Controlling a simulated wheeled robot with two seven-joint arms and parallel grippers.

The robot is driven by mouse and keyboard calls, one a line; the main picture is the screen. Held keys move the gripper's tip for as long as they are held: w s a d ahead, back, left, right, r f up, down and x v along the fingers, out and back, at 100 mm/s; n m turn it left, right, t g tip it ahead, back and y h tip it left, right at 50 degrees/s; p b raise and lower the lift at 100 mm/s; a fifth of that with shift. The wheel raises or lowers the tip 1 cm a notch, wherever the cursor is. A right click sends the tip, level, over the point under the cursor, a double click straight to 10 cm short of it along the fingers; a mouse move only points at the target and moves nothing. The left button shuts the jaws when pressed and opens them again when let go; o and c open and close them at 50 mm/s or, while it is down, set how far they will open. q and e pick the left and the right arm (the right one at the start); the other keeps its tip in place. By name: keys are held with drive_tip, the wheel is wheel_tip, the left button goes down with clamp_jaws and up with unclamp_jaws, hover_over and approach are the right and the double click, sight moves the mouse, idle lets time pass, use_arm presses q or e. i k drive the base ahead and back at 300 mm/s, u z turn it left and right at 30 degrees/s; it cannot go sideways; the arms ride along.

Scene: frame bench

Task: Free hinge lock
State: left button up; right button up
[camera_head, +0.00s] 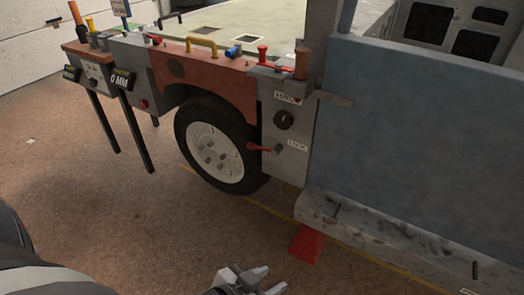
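A grey hinge post (289,170) stands between the wheel and the blue panel (415,110). A label reading LOCK (297,146) is on it, beside a small red lever (259,148) that points left from a dark pivot. Above is a round black knob (284,119) under a small label (288,97), probably reading HINGE. My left gripper (276,278) is at the bottom edge, low over the floor and well below the lever, touching nothing that I can see. Its fingers are apart and empty. My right gripper is out of view.
A wheel (215,145) sits under a red fender (205,72). A bench with black legs and a 0 MM display (122,80) is at the left. A red wedge (307,244) lies by the grey step (385,245). The floor (130,220) at left is clear.

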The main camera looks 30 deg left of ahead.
sight(279, 147)
drive_tip(key=k, duration=1.25)
drive_tip(key=u, duration=0.85)
drive_tip(key=i, duration=1.95)
drive_tip(key=z, duration=0.3)
